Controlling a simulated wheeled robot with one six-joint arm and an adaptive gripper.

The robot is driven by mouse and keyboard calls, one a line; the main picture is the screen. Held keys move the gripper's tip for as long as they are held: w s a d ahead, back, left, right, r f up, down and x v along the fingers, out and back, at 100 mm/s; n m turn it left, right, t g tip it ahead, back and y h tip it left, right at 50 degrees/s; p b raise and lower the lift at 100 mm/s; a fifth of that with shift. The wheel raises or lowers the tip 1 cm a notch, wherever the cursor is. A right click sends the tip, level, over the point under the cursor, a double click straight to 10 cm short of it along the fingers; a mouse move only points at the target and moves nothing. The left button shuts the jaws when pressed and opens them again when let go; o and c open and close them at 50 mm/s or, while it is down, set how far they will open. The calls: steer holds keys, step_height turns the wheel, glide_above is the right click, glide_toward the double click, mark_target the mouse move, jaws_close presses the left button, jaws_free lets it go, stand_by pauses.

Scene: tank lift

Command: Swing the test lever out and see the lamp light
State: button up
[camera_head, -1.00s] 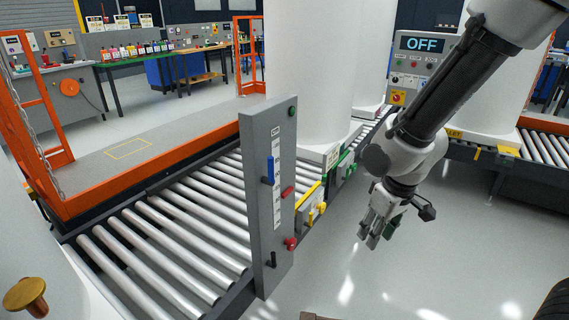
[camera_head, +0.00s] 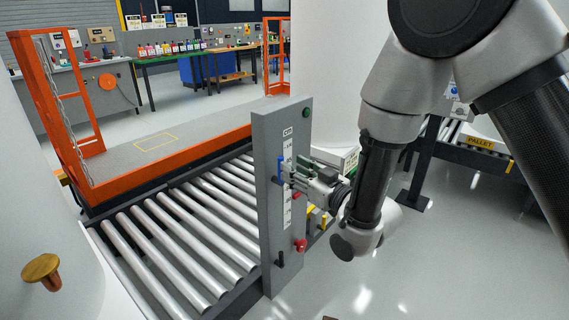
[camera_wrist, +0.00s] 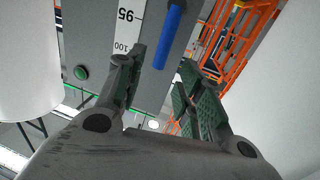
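The blue lever handle (camera_head: 281,166) is on the face of an upright grey panel (camera_head: 275,215), beside a white scale strip. It also shows in the wrist view (camera_wrist: 170,38), hanging down along the panel. A round green lamp (camera_head: 306,112) sits near the panel's top corner. It shows dark green in the wrist view (camera_wrist: 81,72) and does not look lit. My gripper (camera_head: 293,172) is at the panel, close to the blue handle. In the wrist view my gripper (camera_wrist: 162,80) is open, with the handle's end ahead between its fingertips. I cannot tell whether they touch.
A red knob (camera_head: 300,245) and a black handle (camera_head: 280,258) are lower on the panel. A roller conveyor (camera_head: 185,235) runs behind it, with an orange guard frame (camera_head: 70,95) at left. A white tank (camera_head: 335,80) stands behind my arm.

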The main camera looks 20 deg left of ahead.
steer(key=x, duration=0.5)
steer(key=shift+a, duration=0.1)
steer(key=shift+c, duration=0.2)
jaws_close()
